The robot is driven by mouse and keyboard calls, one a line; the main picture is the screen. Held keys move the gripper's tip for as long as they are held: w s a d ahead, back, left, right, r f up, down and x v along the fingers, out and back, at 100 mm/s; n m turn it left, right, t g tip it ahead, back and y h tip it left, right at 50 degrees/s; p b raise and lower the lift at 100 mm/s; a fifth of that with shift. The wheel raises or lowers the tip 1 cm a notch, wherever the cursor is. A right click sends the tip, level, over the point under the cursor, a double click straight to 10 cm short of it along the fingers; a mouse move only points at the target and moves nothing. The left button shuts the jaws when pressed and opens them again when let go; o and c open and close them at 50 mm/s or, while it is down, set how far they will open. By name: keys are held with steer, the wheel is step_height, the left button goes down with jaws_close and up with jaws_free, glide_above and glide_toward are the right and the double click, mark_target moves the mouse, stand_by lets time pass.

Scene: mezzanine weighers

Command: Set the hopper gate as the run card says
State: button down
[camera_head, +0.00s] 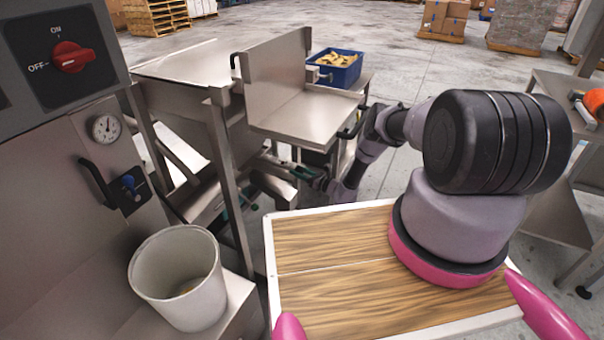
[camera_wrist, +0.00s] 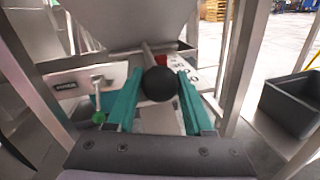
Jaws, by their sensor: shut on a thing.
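My gripper (camera_wrist: 160,84), with teal fingers, is closed around a black ball knob (camera_wrist: 160,85) on a pale metal lever. The lever (camera_wrist: 148,54) runs up behind the knob towards the underside of the steel hopper (camera_wrist: 125,22). A red mark (camera_wrist: 160,62) and a plate with small dark marks (camera_wrist: 180,74) lie just behind the knob, partly hidden by it. In the head view my gripper (camera_head: 308,173) reaches low beside the steel frame, and the knob cannot be made out there. No readable run card shows.
A small handle with a green knob (camera_wrist: 98,117) sits left of my gripper. A dark grey bin (camera_wrist: 292,102) stands to the right. In the head view are a steel stand (camera_head: 305,118), a blue crate (camera_head: 335,70), a white bucket (camera_head: 178,276) and a red rotary switch (camera_head: 72,57).

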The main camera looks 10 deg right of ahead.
steer(key=shift+c, duration=1.5)
jaws_free()
steer(key=v, duration=1)
steer(key=shift+s+d, duration=0.3)
steer(key=shift+s+d, duration=0.1)
